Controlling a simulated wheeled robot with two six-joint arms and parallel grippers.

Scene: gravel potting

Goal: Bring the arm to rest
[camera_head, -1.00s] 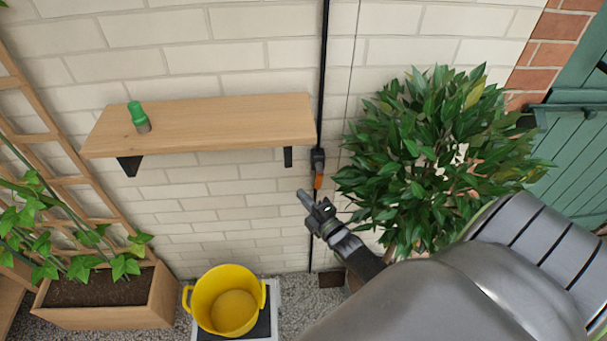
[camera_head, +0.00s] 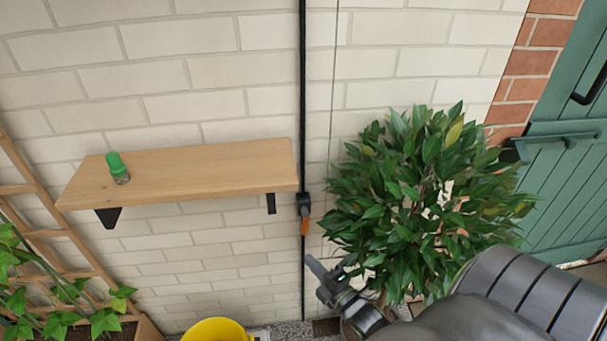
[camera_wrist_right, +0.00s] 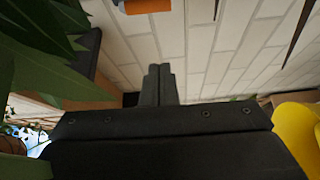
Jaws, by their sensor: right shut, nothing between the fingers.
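My right gripper (camera_head: 322,271) is shut and empty. It points up and to the left in the head view, in front of the brick wall, below the orange-ended valve and left of the leafy plant. In the right wrist view its closed fingers (camera_wrist_right: 158,85) show at the middle, pointing at the wall with nothing between them. My left gripper is in neither view.
The leafy plant (camera_head: 425,200) is close beside my right arm. A wooden shelf (camera_head: 200,170) holds a green-topped bottle (camera_head: 117,167). The valve (camera_head: 304,212) sits on a black pipe. A yellow bucket (camera_head: 215,331) is at the bottom edge, also in the wrist view (camera_wrist_right: 298,130).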

